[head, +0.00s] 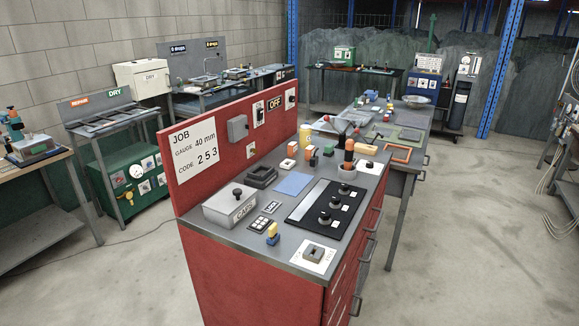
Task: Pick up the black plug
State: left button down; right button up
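Three short black round pieces, possibly plugs, stand in a row on a black board (305,209) on the grey top of the red cabinet; the nearest black piece (325,218) is toward the front. I cannot tell for certain which black thing is the plug. A black knob (237,193) also tops the grey box marked CAPS (228,209), and a dark square stacked holder (261,175) stands behind it. Neither of my grippers shows in the head view.
The red back panel (200,155) with a job sign edges the cabinet's left side. The floor at right is clear.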

aim_at(314, 160)
jog(key=z, duration=0.85)
jog(key=i+l+z, duration=0.3)
jog(key=i, duration=0.3)
jog(key=i+z, duration=0.35)
jog(key=i, duration=2.2)
jog(key=j, duration=0.1)
